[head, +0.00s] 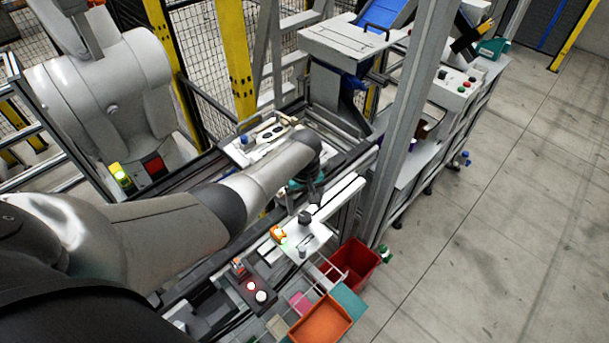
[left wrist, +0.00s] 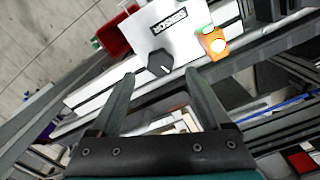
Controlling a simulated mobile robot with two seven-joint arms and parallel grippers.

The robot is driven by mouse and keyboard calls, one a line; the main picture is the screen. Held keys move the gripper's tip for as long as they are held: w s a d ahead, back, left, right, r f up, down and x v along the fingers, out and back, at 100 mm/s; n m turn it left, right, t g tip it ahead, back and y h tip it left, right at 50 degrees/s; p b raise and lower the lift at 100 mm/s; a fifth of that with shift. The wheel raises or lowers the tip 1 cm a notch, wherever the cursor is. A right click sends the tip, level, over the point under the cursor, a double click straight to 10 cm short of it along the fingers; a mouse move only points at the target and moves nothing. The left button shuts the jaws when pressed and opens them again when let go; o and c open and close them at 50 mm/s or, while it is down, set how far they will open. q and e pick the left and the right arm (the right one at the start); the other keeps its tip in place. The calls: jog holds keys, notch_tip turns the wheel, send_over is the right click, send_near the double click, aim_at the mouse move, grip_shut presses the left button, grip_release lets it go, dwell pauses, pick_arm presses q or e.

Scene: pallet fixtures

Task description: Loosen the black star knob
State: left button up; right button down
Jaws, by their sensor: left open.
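The black star knob (left wrist: 160,64) stands on a white plate with a "SENSOR" label (left wrist: 168,22) in the left wrist view. It also shows in the head view as a small dark knob (head: 304,217) on the white plate (head: 318,236). My left gripper (left wrist: 160,75) is open. Its two fingers point toward the knob, which appears between and just beyond the fingertips, with nothing held. In the head view the left gripper (head: 315,192) is just above the knob in the picture, partly hidden by my wrist. My right gripper is not in view.
An orange sensor (head: 278,233) with a green light sits beside the knob on the plate. A red bin (head: 357,264) and an orange tray (head: 320,322) are near the front. A grey post (head: 405,125) rises right of my arm. Open floor lies at right.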

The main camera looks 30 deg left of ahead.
aim_at(305, 217)
pick_arm(q)
notch_tip(305, 217, up, 11)
dwell(0.5)
jog(key=shift+a+f, duration=0.1)
jog(key=shift+s, duration=0.1)
dwell(0.3)
